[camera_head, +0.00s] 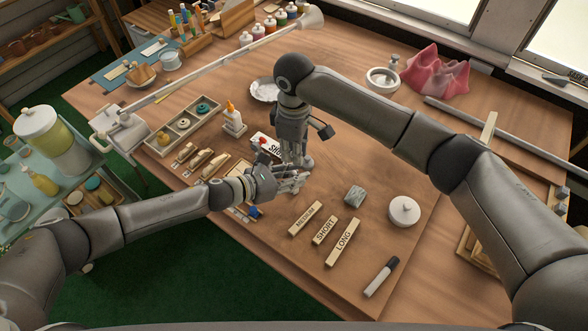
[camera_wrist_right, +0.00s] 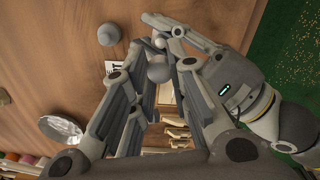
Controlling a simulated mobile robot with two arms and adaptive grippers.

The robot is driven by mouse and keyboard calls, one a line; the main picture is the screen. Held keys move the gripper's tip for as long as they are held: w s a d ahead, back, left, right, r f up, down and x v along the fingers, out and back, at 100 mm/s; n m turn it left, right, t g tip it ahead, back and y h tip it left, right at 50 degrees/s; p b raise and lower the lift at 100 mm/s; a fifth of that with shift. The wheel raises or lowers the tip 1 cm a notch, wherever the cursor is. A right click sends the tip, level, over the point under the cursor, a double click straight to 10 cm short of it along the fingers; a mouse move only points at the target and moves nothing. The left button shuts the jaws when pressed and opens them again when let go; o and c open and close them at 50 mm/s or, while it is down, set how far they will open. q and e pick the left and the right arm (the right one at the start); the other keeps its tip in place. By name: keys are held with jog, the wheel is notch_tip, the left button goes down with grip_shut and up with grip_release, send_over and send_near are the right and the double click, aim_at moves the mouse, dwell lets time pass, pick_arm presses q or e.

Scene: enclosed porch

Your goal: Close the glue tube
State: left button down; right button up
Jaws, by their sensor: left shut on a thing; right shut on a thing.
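My left gripper (camera_head: 292,182) and my right gripper (camera_head: 297,163) meet low over the middle of the table, with their fingers close together. In the right wrist view, a small rounded grey piece (camera_wrist_right: 158,72) sits between the fingers of my right gripper (camera_wrist_right: 160,60), where the left gripper's fingers (camera_wrist_right: 182,35) come in from the right. The glue tube and its cap are mostly hidden by the fingers. I cannot make out their outlines or whether the cap touches the tube. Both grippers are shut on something.
A white card (camera_head: 268,146) lies just behind the grippers. A glue bottle (camera_head: 233,119) and trays stand left. Bare wood lies right of the grippers.

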send_over(295, 173)
notch_tip(295, 173, down, 4)
jog(key=shift+w+a+f, duration=0.1)
jog(key=shift+w+a, duration=0.05)
dwell(0.4)
jog(key=shift+f, duration=0.9)
